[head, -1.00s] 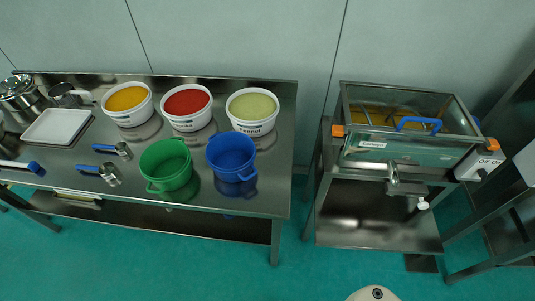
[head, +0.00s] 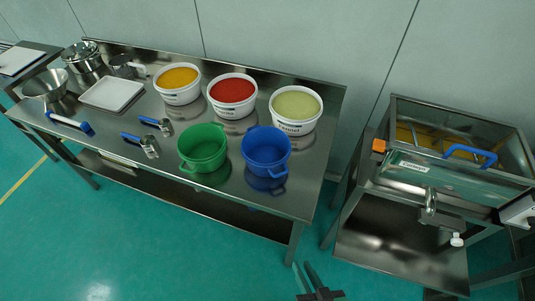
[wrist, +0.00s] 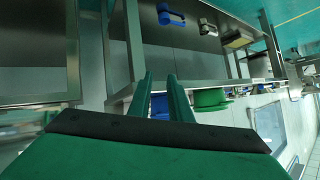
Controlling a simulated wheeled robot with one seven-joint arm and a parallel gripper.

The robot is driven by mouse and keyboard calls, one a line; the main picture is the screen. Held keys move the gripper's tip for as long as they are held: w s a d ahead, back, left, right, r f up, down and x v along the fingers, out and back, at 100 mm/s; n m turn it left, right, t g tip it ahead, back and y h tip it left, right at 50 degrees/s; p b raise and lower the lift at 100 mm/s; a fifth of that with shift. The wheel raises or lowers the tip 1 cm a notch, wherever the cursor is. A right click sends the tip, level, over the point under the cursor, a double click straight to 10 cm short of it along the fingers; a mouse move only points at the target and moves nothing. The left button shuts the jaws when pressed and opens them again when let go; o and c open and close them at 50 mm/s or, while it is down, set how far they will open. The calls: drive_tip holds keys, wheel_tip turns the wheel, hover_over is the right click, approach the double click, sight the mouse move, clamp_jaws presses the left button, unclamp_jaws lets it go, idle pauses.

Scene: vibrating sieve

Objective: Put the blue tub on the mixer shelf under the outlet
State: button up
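The blue tub (head: 266,152) stands upright on the steel table (head: 232,196) near its front right corner, just right of the green tub (head: 202,148). My gripper (head: 308,266) is at the bottom of the head view, in front of the table and apart from the tub. Its two fingers (wrist: 163,78) are apart with nothing between them.
Tubs of yellow (head: 177,80), red (head: 232,92) and pale green (head: 296,106) contents stand behind the two empty tubs. Blue-handled scoops (head: 148,144), a white tray (head: 111,93) and steel pots lie to the left. A gap separates table and mixer. The green floor in front is clear.

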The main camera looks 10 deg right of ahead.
drive_tip(key=w+d+r+m+g, duration=0.1)
drive_tip(key=w+d+m, duration=0.1)
drive_tip(key=w+d, duration=0.35)
drive_tip(key=m+g, duration=0.4)
drive_tip(key=m, duration=0.6)
approach(282, 174)
drive_tip(key=shift+m+y, duration=0.3)
drive_tip(key=shift+y, duration=0.1)
drive_tip(key=x, duration=0.7)
drive_tip(key=shift+w+d+f, duration=0.1)
drive_tip(key=shift+d+f, duration=0.25)
drive_tip(key=shift+d, duration=0.05)
drive_tip(key=shift+w+f, duration=0.4)
drive_tip(key=shift+w, duration=0.05)
drive_tip(key=shift+s, duration=0.15)
drive_tip(key=shift+c, duration=0.9)
clamp_jaws()
